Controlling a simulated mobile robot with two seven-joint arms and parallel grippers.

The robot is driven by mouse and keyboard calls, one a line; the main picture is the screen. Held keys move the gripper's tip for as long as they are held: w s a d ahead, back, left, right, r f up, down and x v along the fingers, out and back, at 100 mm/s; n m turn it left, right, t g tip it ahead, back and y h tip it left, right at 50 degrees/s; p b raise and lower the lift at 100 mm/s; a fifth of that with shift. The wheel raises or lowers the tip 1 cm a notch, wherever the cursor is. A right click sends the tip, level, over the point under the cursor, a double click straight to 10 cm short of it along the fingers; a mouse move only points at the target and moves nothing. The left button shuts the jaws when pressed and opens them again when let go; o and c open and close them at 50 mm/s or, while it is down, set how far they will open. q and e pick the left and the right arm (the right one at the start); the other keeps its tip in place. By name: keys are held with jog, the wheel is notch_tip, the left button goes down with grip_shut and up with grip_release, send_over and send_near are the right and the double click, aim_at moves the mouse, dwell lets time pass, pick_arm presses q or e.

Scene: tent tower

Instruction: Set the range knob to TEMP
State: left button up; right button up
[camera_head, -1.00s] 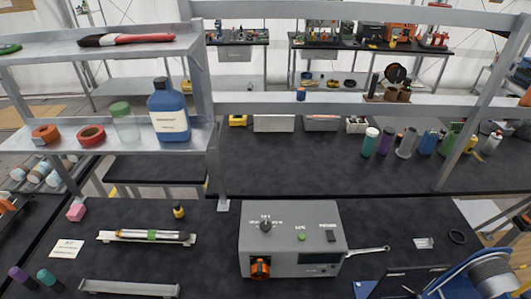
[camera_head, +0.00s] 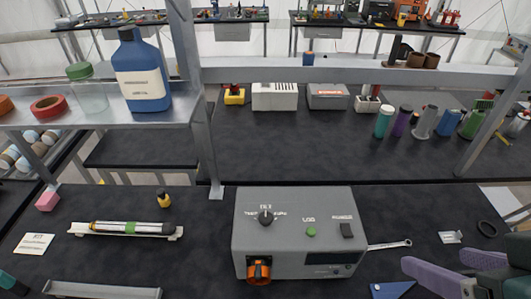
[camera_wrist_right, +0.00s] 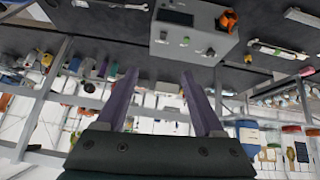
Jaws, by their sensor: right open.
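The range knob (camera_head: 265,217) is a dark round knob on the top left of a grey instrument box (camera_head: 250,240) on the black bench. White lettering surrounds it, too small to read surely, and I cannot tell which mark it points at. The knob also shows in the upside-down right wrist view (camera_wrist_right: 210,52). My right gripper (camera_head: 440,262) is at the lower right of the head view, right of the box and apart from it. Its two purple fingers are spread and empty in the right wrist view (camera_wrist_right: 157,80). My left gripper is not in view.
The box also has a green button (camera_head: 311,232), a dark switch (camera_head: 346,230) and an orange connector (camera_head: 259,270). A wrench (camera_head: 390,245) lies right of the box. A shelf with a blue bottle (camera_head: 141,75) stands at upper left. A cradle with a tube (camera_head: 125,228) lies left.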

jog(key=w+a+f+t+b, duration=0.2)
jog(key=w+f+t+b, duration=0.2)
jog(key=w+f+b, duration=0.55)
pick_arm(q)
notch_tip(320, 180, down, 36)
jog(key=b, duration=2.2)
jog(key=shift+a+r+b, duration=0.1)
jog(key=shift+b, duration=0.3)
pick_arm(e)
jog(key=n+t+y, duration=0.4)
jog(key=n+y, duration=0.1)
jog(key=y, duration=0.4)
send_near(270, 223)
jog(key=w, duration=0.2)
pick_arm(q)
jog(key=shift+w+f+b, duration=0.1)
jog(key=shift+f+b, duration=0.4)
jog(key=shift+b, duration=0.05)
pick_arm(e)
jog(key=x, duration=0.6)
jog(key=a+x, duration=0.1)
jog(key=x, duration=0.3)
jog(key=shift+s+r, duration=0.1)
jog(key=shift+s, duration=0.2)
grip_shut()
